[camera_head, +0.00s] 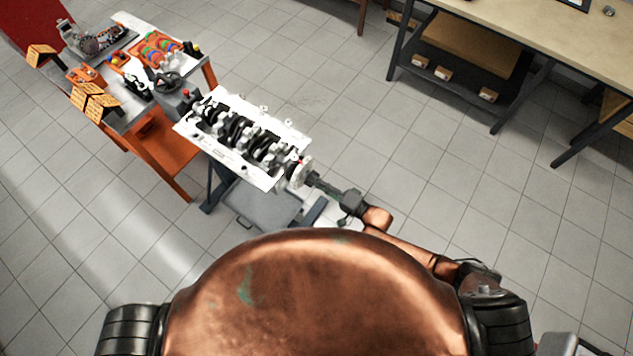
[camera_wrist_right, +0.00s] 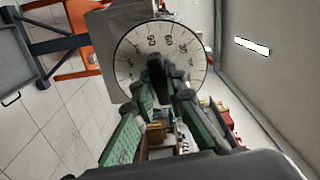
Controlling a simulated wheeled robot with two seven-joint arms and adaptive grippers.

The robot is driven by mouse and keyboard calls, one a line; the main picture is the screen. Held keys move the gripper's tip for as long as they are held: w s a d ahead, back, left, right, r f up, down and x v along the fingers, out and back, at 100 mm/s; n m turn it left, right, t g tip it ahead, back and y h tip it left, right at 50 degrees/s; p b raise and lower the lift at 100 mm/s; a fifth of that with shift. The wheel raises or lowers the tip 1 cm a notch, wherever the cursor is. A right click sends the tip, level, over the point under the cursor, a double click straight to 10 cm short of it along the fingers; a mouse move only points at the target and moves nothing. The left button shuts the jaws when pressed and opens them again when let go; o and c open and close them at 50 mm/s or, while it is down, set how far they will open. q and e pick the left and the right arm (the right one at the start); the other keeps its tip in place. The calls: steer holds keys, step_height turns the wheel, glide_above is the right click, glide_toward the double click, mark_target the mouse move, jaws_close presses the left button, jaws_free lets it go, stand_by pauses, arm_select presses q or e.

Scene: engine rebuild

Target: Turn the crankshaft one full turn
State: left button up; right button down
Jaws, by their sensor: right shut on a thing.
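The crankshaft (camera_head: 240,134) lies in the white engine block (camera_head: 222,152), which is held on a stand. A round disc with degree marks (camera_head: 300,172) sits at the near right end of the block. The disc also shows in the right wrist view (camera_wrist_right: 130,62), with a dark hub piece (camera_wrist_right: 156,72) at its middle. My right gripper (camera_head: 314,180) is at the disc, its green fingers shut on the dark hub piece in the right wrist view (camera_wrist_right: 160,85). The fingers hide part of the hub. My left gripper is not in view.
An orange workbench (camera_head: 160,150) with tools and parts stands at the left, beyond the block. A grey tray (camera_head: 262,203) is below the block. A long workbench (camera_head: 560,35) stands at the upper right. The tiled floor between is clear.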

steer(key=shift+s+f+m+b, duration=0.1)
steer(key=shift+m+b, duration=1.1)
steer(key=shift+m, duration=1.25)
steer(key=shift+f+m+b, duration=0.1)
steer(key=shift+m+b, duration=1.05)
steer(key=shift+m, duration=1.3)
steer(key=shift+r, duration=0.1)
steer(key=c, duration=1.9)
jaws_free()
steer(key=shift+r, duration=0.1)
steer(key=shift+c, duration=0.2)
steer(key=v, duration=1.2)
